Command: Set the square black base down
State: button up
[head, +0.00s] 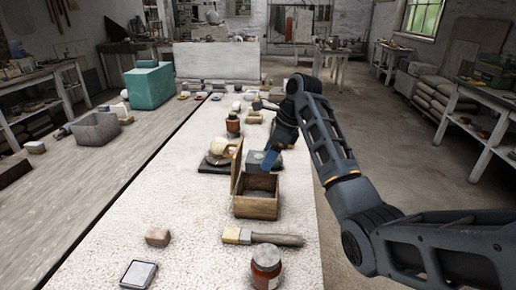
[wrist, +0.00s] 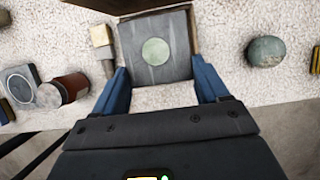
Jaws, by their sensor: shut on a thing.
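The square black base (wrist: 177,24), dark grey with a round pale green patch (wrist: 156,51) on top, lies between my two blue fingers in the wrist view. My gripper (wrist: 160,76) is shut on it by two opposite sides. In the head view the base (head: 254,166) shows just behind the open wooden box, partly covered by my gripper (head: 270,158). It looks level and is low over the pale worktop. I cannot tell whether its underside touches the worktop.
The open wooden box (head: 256,206) stands close in front, its lid (head: 237,165) upright. A pale sphere (head: 218,146) sits on a dark plate to the left. A brown jar (head: 233,124) stands behind. A brush (head: 262,238) lies in front.

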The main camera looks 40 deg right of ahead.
jog(key=shift+w+a+r, duration=0.1)
dwell(0.3)
jog(key=shift+f, duration=2.85)
jog(key=shift+f+b, duration=1)
jog(key=shift+f, duration=2.95)
dwell(0.5)
jog(key=o, duration=1.6)
